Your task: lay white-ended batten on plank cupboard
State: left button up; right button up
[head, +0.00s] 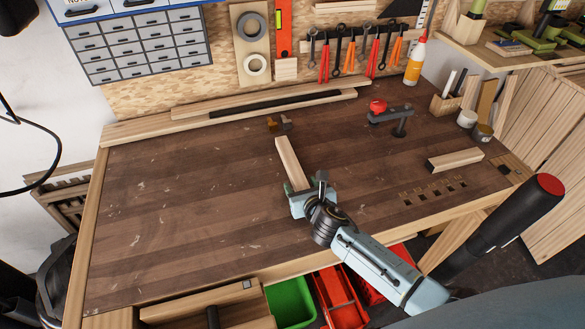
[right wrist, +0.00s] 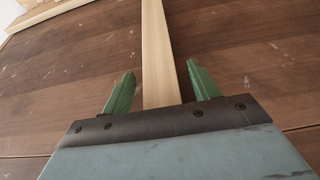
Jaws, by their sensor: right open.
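A pale batten (head: 291,160) lies on the bench near its middle, pointing away from me; I cannot make out a white end clearly. My right gripper (head: 299,195) is at its near end. In the right wrist view the batten (right wrist: 156,50) runs between the open green fingers (right wrist: 158,88), with a gap on each side, and its near end is hidden behind the gripper body. A second, shorter batten (head: 455,159) lies at the right of the bench and has a dark end. The plank cupboard (head: 541,125) stands beyond the bench's right edge. My left gripper is out of view.
A dark clamp with a red knob (head: 390,117) stands at the back right of the bench (head: 190,205). Long planks (head: 140,129) with a black strip lie along the back. Pots (head: 467,118) and a wooden holder are near the right edge. The bench's left half is clear.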

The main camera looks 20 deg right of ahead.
jog(key=shift+w+f, duration=0.1)
jog(key=shift+w, duration=0.1)
jog(key=c, duration=1.2)
notch_tip(320, 180, up, 10)
jog(key=p, duration=1)
jog(key=shift+p, duration=0.4)
jog(key=shift+w+a+r+b, duration=0.1)
jog(key=shift+r+b, duration=0.15)
jog(key=shift+b, duration=0.15)
jog(key=s+a+r+m+g+h+b, duration=0.1)
jog(key=s+r+m+h+b, duration=0.4)
jog(key=s+r+b, duration=0.4)
jog(key=s+b, duration=0.1)
jog(key=b, duration=0.4)
jog(key=shift+s+a+r+g+h+b, duration=0.15)
jog(key=shift+s+a+g+h+b, duration=0.15)
jog(key=shift+s+h+b, duration=0.1)
